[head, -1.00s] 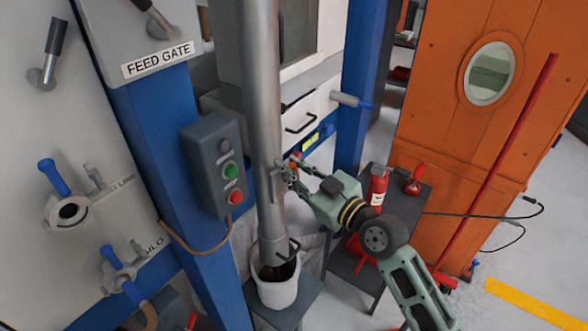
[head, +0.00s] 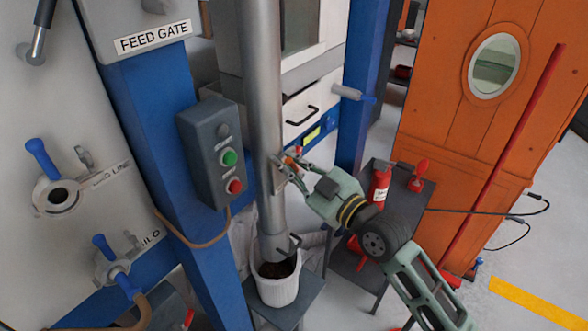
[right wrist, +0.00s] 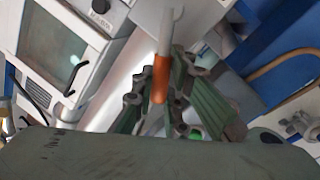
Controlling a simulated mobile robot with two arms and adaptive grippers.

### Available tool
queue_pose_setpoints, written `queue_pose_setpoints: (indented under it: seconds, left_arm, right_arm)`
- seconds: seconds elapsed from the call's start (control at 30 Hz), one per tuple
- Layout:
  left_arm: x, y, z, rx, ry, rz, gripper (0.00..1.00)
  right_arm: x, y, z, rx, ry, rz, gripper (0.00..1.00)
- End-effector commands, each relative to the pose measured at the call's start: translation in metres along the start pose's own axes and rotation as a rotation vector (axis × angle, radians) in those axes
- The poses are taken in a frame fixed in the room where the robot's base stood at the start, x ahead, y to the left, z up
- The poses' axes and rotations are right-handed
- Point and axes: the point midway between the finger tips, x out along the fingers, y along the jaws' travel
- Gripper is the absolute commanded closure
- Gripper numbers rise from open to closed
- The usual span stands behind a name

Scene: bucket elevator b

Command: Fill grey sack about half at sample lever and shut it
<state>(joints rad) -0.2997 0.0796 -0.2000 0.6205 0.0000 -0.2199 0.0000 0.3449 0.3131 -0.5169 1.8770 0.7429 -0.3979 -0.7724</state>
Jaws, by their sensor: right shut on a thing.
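My right gripper (head: 286,168) is beside the upright metal pipe (head: 262,120), at about mid-height. It is shut on a pale rod with an orange band, which looks like the sample lever (right wrist: 161,78); in the right wrist view the rod stands between the fingers (right wrist: 157,98). My left gripper is out of view.
A control box (head: 208,152) with green and red buttons is on the blue post left of the pipe. A dark side table (head: 400,205) carries a fire extinguisher (head: 380,181). An orange door (head: 455,120) stands at the right. Open floor lies at lower right.

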Motion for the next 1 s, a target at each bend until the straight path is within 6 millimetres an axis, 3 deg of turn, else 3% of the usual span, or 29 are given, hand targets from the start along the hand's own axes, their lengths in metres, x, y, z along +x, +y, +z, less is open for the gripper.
queue_pose_setpoints:
  seconds: [0.1,0.47,0.5,0.7,1.0]
  left_arm:
    - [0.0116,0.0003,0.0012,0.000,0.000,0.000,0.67]
    - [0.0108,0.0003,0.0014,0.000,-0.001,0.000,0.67]
    - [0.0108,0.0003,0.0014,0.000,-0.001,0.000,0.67]
    - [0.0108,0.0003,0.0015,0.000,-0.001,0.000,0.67]
    - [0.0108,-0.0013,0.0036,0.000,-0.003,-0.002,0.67]
  right_arm:
    - [-0.0011,-0.0053,0.0029,-0.064,0.012,0.005,1.00]
    - [-0.0013,-0.0058,0.0003,-0.086,0.016,0.006,1.00]
    - [-0.0013,-0.0058,0.0003,-0.085,0.016,0.006,0.84]
    - [-0.0012,-0.0059,0.0002,-0.083,0.016,0.006,0.68]
    - [-0.0022,-0.0059,0.0002,-0.082,0.016,0.006,0.68]
